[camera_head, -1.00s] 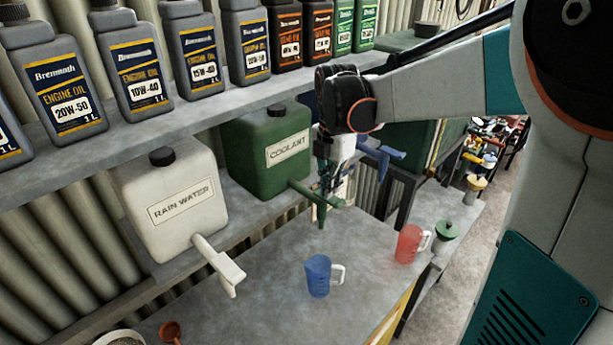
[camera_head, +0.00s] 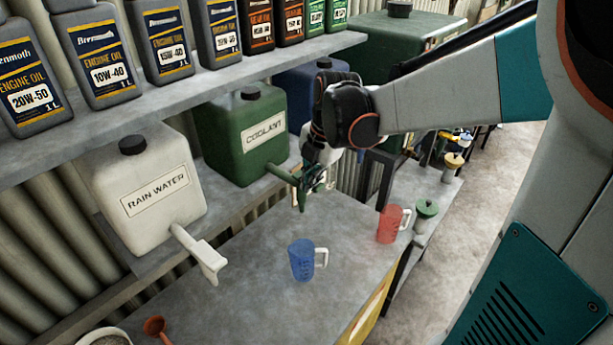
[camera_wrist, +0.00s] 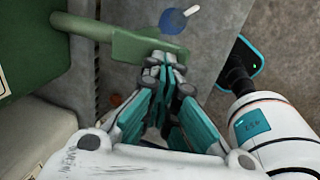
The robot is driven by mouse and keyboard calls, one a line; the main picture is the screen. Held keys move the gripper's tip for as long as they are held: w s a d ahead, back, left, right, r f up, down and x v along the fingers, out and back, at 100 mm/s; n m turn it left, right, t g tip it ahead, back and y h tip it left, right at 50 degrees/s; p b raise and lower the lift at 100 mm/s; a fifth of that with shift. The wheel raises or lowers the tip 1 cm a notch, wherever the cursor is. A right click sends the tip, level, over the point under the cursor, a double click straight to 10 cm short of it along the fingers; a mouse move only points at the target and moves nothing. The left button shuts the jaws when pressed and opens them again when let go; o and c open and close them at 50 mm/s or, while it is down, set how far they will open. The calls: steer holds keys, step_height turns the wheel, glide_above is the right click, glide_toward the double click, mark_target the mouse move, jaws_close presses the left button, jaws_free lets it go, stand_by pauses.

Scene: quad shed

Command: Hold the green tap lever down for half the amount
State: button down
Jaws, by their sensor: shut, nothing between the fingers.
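The green coolant container (camera_head: 228,155) stands on the shelf, and its green tap lever (camera_head: 302,196) sticks out over the bench. My gripper (camera_head: 316,176) is shut and empty right at the tap, partly hiding it. In the wrist view the closed fingertips (camera_wrist: 166,60) overlap the near edge of the broad green lever (camera_wrist: 140,44); I cannot tell if they touch it. A blue measuring jug (camera_head: 301,262) with a pale handle stands upright on the bench, below and in front of the tap. It also shows in the wrist view (camera_wrist: 171,22).
A white rain water container (camera_head: 150,215) with a white tap (camera_head: 203,256) stands to the left. A red jug (camera_head: 389,224) stands near the bench's right end. Oil bottles line the shelf (camera_head: 190,88) above. The bench (camera_head: 250,300) around the blue jug is clear.

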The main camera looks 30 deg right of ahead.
steer(key=shift+s+f+t+b, duration=0.3)
steer(key=shift+f+t+b, duration=0.3)
steer(key=shift+f+t, duration=0.1)
steer(key=shift+w+r, duration=0.1)
steer(key=shift+r, duration=0.1)
stand_by(5.3)
steer(key=shift+r+p, duration=0.65)
steer(key=shift+r, duration=0.2)
